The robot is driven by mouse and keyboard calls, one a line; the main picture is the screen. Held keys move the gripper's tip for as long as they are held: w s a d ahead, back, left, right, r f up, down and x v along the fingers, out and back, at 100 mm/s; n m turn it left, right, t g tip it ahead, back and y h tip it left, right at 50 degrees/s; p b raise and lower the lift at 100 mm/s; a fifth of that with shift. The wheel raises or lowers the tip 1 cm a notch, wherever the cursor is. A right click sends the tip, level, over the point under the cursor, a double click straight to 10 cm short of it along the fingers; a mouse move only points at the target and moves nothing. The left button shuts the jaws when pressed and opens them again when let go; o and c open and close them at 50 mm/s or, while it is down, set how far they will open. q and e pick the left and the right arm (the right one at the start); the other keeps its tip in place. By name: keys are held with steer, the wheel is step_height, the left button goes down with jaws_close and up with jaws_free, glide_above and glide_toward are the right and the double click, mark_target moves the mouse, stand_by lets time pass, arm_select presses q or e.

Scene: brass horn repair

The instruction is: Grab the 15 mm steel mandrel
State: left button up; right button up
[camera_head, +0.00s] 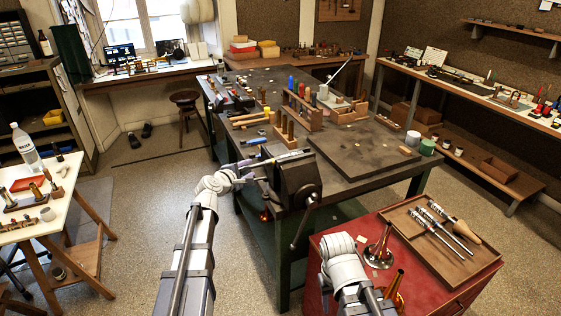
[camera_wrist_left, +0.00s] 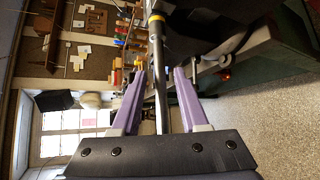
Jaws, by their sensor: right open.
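A steel rod, by its look the mandrel (camera_head: 288,157), sticks out to the left from the dark bench vise (camera_head: 298,178). In the left wrist view the rod (camera_wrist_left: 158,65) runs between my two purple fingers, with a narrow gap on each side. My left gripper (camera_head: 256,168) is at the rod beside the vise; in the left wrist view its jaws (camera_wrist_left: 159,72) are open around or just in front of it, depth unclear. My right arm stands low by the red cart, and its fingers are largely hidden behind its wrist.
The red cart (camera_head: 325,233) carries a wooden tray (camera_head: 487,252) with several tools, and brass bells stand beside it. Wooden racks and files crowd the workbench behind the vise. A dark board (camera_head: 365,155) lies right of it.

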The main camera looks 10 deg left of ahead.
arm_select(q)
jaws_close()
stand_by(1.1)
